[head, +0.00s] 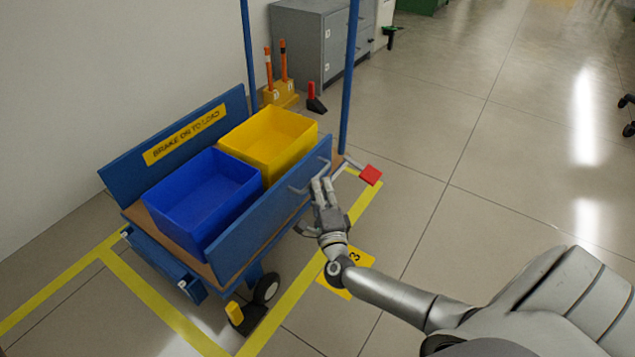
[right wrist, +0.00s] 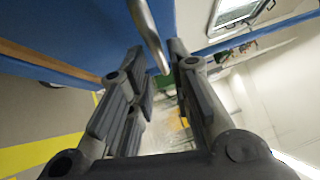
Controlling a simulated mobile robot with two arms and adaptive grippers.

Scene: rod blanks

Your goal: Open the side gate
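The side gate (head: 262,232) is a blue panel standing upright along the near long side of a cart. A grey bar handle (head: 299,189) sits near the gate's right end. My right gripper (head: 322,184) is at this handle, with its fingers pointing at it. In the right wrist view the gripper (right wrist: 158,75) has its fingers apart, and the handle bar (right wrist: 147,32) reaches into the gap between the fingertips. I cannot tell whether a finger touches it. The blue gate face (right wrist: 65,28) fills the upper left there. My left gripper is not in view.
A blue bin (head: 190,235) and a yellow bin (head: 300,137) stand on the cart. A red block (head: 371,175) on a bent rod juts from its right end. Grey cabinets (head: 305,50) stand behind.

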